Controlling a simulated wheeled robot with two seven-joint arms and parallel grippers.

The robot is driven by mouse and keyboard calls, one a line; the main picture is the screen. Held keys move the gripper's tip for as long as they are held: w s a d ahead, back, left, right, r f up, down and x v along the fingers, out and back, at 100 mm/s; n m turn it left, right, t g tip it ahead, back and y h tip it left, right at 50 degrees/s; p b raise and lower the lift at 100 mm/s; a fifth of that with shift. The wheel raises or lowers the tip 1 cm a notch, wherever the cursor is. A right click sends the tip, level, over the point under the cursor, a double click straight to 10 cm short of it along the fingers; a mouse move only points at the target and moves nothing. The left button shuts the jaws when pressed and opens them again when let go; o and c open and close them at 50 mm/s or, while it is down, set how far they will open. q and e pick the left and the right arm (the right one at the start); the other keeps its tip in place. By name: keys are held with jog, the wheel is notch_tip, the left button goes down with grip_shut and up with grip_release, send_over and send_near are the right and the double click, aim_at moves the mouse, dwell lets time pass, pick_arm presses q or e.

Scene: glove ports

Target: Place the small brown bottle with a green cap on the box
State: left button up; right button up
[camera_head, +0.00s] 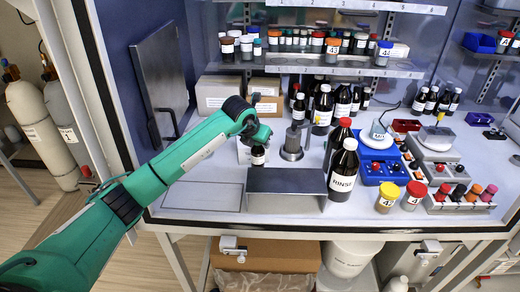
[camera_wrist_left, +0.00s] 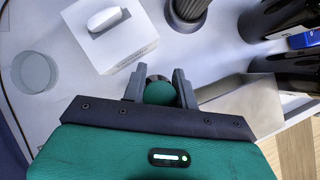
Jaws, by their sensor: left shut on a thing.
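My left gripper (camera_head: 257,138) reaches in from the left and is shut on the small brown bottle (camera_head: 258,157) with a white label. In the left wrist view the gripper (camera_wrist_left: 160,88) has its two fingers on either side of the green cap (camera_wrist_left: 160,92). The bottle's body is mostly hidden under the cap there. A white box (camera_wrist_left: 112,38) with a rounded white piece on top stands beyond the fingers. Cardboard boxes (camera_head: 219,91) stand at the back of the bench. My right gripper is not in view.
A metal box-like stand (camera_head: 285,190) is in front of the bottle. A metal cylinder on a base (camera_head: 292,147) is just right of the gripper. The RINSE bottle (camera_head: 343,172) and other dark bottles crowd farther right.

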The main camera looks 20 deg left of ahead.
aim_at(260, 154)
pick_arm(q)
notch_tip(260, 154, down, 4)
jog(key=shift+f+p, duration=0.2)
jog(key=shift+p, duration=0.55)
jog(key=shift+f, duration=0.35)
jog(key=shift+f+b, duration=0.2)
jog(key=shift+b, duration=0.1)
jog(key=o, duration=1)
jog(key=shift+r, duration=0.1)
